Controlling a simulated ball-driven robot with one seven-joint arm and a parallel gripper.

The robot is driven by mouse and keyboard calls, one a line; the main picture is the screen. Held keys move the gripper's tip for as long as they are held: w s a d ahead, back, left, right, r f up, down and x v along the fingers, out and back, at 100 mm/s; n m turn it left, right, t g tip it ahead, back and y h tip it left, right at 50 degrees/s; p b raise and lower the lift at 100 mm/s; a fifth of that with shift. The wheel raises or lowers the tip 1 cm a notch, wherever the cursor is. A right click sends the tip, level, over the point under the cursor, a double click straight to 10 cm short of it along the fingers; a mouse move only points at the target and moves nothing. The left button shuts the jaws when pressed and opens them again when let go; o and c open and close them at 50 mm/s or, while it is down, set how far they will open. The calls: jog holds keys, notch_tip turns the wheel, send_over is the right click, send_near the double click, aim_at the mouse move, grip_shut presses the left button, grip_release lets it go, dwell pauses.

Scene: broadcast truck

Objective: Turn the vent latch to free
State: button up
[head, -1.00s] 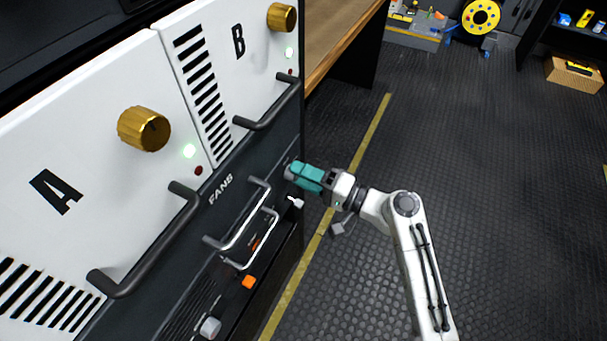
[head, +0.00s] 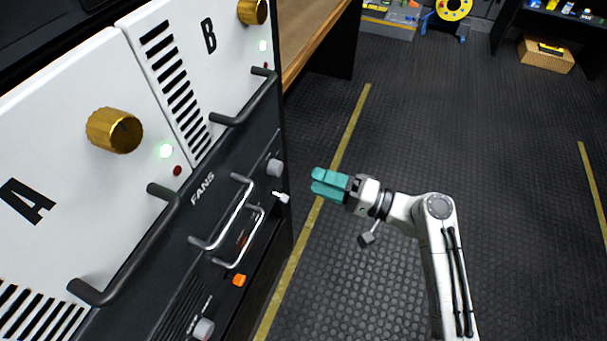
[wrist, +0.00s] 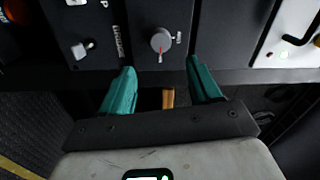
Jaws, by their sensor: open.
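A round grey knob (head: 275,168) sits on the dark FANS panel, near its right edge; I take it for the vent latch, but its label is too small to read. In the wrist view the knob (wrist: 161,40) shows a red pointer line directed down in the picture, with a small pale mark to its right. My gripper (head: 315,181) has teal fingers and stands to the right of the knob, clear of the panel. In the wrist view my gripper (wrist: 161,68) is open and empty, with the knob framed beyond its fingertips.
A small pale toggle (head: 281,197) sits just below the knob. Silver handles (head: 240,225), an orange control (head: 239,280) and another grey knob (head: 203,327) are lower. A wooden bench (head: 318,40) stands behind. The floor to the right is open.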

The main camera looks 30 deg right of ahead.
jog(key=shift+v, duration=1.1)
jog(key=s+a+f+n+g+h+p, duration=0.2)
jog(key=s+n+g+p, duration=0.1)
jog(key=s+g, duration=0.15)
jog(key=s+a+f+n+g+h+p, duration=0.1)
jog(key=s+a+f+n+g+p, duration=0.2)
jog(key=s+g+p, duration=0.15)
jog(key=s+d+r+n+g+h+p, duration=0.1)
jog(key=s+d+r+g+h+p, duration=0.1)
jog(key=s, duration=0.4)
jog(key=s+d+r+n+g+h+p, duration=0.1)
jog(key=s+d+r+g+h+p, duration=0.1)
jog(key=s+h, duration=0.4)
jog(key=shift+d+r+g, duration=0.4)
jog(key=shift+d+r, duration=0.35)
jog(key=shift+d, duration=0.25)
